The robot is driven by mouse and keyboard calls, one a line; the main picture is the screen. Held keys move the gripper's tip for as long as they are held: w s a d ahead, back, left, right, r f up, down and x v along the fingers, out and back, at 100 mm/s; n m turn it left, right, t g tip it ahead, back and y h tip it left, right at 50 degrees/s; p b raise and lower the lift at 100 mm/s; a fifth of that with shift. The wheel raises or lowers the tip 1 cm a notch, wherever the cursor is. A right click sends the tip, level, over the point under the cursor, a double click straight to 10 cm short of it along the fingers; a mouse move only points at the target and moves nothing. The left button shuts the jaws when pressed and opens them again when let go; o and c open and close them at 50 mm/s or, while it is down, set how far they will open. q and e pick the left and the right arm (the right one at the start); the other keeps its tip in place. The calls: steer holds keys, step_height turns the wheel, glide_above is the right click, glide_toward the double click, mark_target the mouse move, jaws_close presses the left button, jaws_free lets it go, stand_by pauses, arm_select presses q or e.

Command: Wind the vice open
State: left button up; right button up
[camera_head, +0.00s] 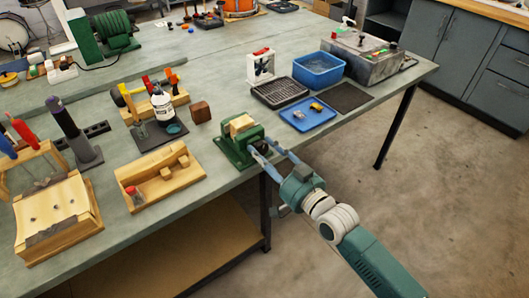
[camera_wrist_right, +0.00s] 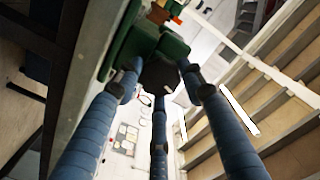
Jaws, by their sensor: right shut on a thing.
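The green vice (camera_head: 240,146) stands at the front edge of the bench, with a light wooden block (camera_head: 241,125) at its top. My right gripper (camera_head: 262,149) reaches in from the lower right, its blue fingers at the front end of the vice. In the right wrist view the fingers close around a dark round part (camera_wrist_right: 160,73) at the front of the green vice (camera_wrist_right: 130,45). The handle itself is mostly hidden by the fingers in the head view. My left gripper is not in view.
A wooden tray (camera_head: 140,195) with blocks lies left of the vice, and a brown cube (camera_head: 200,112) behind it. A blue tray (camera_head: 290,119) and a black mesh tray (camera_head: 265,98) lie to the right. Open floor lies before the bench edge.

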steer(key=o, duration=1.1)
steer(key=shift+w+d+r, duration=0.1)
steer(key=shift+w+r, duration=0.1)
steer(key=shift+r, duration=0.45)
steer(key=shift+c, duration=0.2)
steer(key=shift+o, duration=0.4)
steer(key=shift+f, duration=0.35)
steer(key=v, duration=1.2)
